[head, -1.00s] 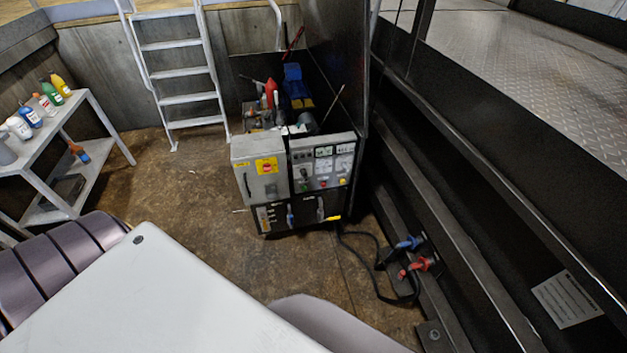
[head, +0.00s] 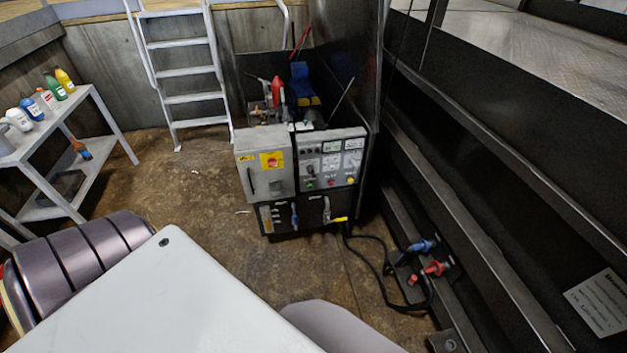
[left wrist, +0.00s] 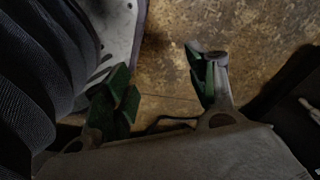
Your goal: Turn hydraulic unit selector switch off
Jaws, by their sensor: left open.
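The hydraulic unit (head: 300,170) stands on the floor ahead in the head view, a grey and black cabinet. Its left grey door (head: 265,175) carries a red switch on a yellow plate (head: 271,160), probably the selector switch; its exact setting is too small to tell. The right panel (head: 331,165) has gauges, labels and small buttons. My left gripper (left wrist: 165,90) shows in the left wrist view with its green-padded fingers apart, nothing between them but brown floor behind. It is outside the head view, well away from the cabinet. My right gripper is not in view.
A grey shelf table (head: 70,130) with several bottles stands at the left. A white ladder (head: 185,75) leans at the back wall. Black hoses with blue and red couplings (head: 430,268) lie at the right by dark steel beams. Brown floor before the cabinet is clear.

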